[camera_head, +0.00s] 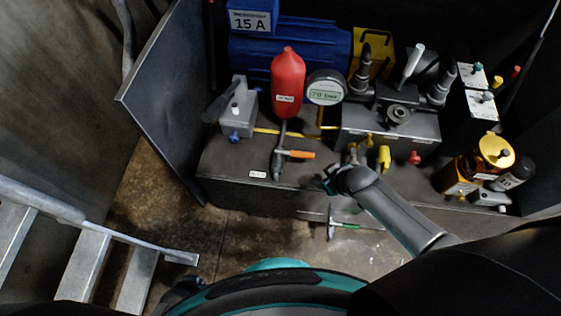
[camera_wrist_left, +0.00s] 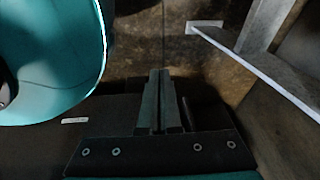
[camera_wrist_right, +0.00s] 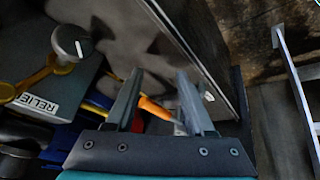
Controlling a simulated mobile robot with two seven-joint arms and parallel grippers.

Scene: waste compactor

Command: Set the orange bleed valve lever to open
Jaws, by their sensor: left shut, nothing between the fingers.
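The orange bleed valve lever (camera_head: 300,154) sticks out to the right in the head view, crosswise to its grey upright pipe (camera_head: 279,160) below the red vessel (camera_head: 287,80). In the right wrist view the orange lever (camera_wrist_right: 155,108) shows beyond and between the fingers, partly hidden by them. My right gripper (camera_head: 328,182) is to the right of and below the lever in the head view. Its fingers (camera_wrist_right: 158,98) are apart and empty. My left gripper (camera_wrist_left: 158,100) is shut and empty, low by my teal base and away from the lever.
A green-handled valve (camera_head: 345,225) sits below the bench edge. Metal rails (camera_head: 85,265) stand at left. Some floor (camera_head: 170,215) is clear.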

